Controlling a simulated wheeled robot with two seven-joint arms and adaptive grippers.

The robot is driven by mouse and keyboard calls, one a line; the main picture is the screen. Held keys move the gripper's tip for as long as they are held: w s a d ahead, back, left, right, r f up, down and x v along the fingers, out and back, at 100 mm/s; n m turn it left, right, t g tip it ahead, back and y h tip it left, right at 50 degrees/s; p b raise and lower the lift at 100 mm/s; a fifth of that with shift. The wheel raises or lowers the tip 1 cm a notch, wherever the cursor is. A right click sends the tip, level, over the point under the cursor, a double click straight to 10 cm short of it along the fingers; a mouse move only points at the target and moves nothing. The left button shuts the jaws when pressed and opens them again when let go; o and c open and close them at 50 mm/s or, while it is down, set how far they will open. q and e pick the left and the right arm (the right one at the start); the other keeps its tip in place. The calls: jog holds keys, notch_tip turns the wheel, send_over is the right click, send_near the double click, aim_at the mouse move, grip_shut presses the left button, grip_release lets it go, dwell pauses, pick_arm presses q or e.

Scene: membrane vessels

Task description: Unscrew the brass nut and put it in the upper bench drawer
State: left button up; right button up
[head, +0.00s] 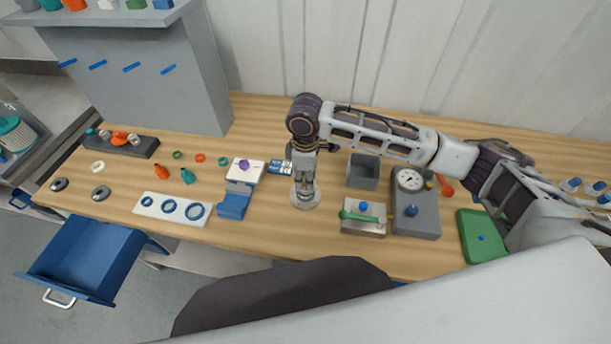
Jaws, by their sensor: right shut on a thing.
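My right gripper (305,188) points straight down over a round metal vessel base (306,200) near the middle of the bench. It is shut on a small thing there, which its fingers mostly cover. The brass nut does not show clearly; its place at the fingertips fits what the gripper holds. I cannot tell whether the nut is still on its thread. The blue upper bench drawer (122,247) is pulled out at the left front of the bench, with its inside open to view and looking empty. My left gripper is not in view.
A grey open box (363,172), metal block with green handle (362,226) and gauge unit (416,215) are right. Small rings and bottles lie farther left.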

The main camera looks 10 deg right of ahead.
jog(key=shift+r+n+p, duration=0.15)
jog(key=shift+n+p, duration=0.95)
jog(key=shift+n, duration=0.5)
jog(key=shift+n+p, duration=0.9)
jog(key=shift+n, duration=0.7)
jog(key=shift+n+p, duration=1.35)
jog(key=shift+n, duration=1.95)
jog(key=o, duration=1.1)
